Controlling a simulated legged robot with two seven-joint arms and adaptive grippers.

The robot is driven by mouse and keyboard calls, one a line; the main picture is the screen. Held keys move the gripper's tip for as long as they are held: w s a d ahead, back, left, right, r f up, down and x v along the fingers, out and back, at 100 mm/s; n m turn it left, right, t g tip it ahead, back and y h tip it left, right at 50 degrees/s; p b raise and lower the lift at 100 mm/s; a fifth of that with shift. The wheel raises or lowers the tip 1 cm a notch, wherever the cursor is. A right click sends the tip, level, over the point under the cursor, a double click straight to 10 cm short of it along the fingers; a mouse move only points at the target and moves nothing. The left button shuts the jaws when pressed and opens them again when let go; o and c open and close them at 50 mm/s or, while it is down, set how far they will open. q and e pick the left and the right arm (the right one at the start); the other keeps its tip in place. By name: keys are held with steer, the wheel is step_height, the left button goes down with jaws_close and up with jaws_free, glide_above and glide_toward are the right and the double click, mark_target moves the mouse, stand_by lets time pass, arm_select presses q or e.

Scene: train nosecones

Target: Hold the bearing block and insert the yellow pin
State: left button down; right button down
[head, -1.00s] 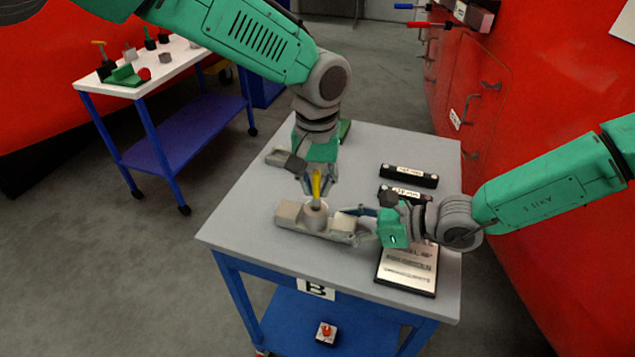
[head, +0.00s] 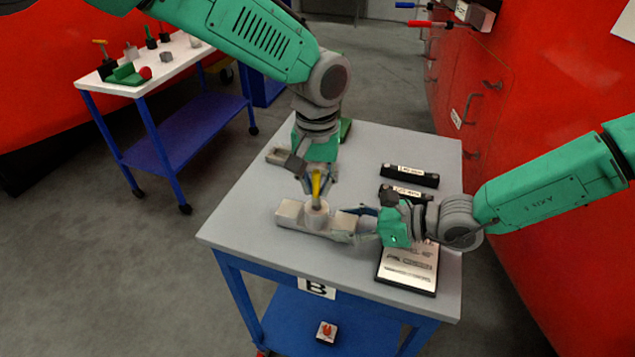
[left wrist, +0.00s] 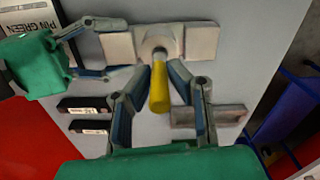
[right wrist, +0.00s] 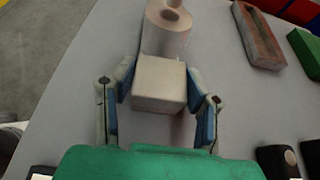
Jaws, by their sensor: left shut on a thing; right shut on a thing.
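The pale bearing block (head: 291,213) lies on the grey tabletop, with a round raised boss (head: 317,214) at its middle. In the right wrist view the block's near end (right wrist: 159,84) is between the fingers of my right gripper (right wrist: 160,115), which is shut on it. The yellow pin (head: 316,184) stands above the boss, held by my left gripper (head: 317,186), which is shut on it. In the left wrist view the pin (left wrist: 159,90) points at the boss (left wrist: 159,45). I cannot tell how deep its lower end sits in the hole.
Black labelled cases (head: 410,175) and a silver-topped plate (head: 408,268) lie on the right of the table. A beige tray-like piece (head: 276,156) lies at the back left. A red wall stands at the right; a second cart (head: 175,68) holds small parts.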

mark_target(317, 202)
arm_select(q)
steer(key=shift+f, duration=1.9)
steer(key=c, duration=1.4)
jaws_free()
steer(key=shift+c, duration=0.2)
step_height(317, 202, up, 12)
steer(key=shift+w+f, duration=0.1)
arm_select(e)
steer(key=c, duration=0.8)
jaws_free()
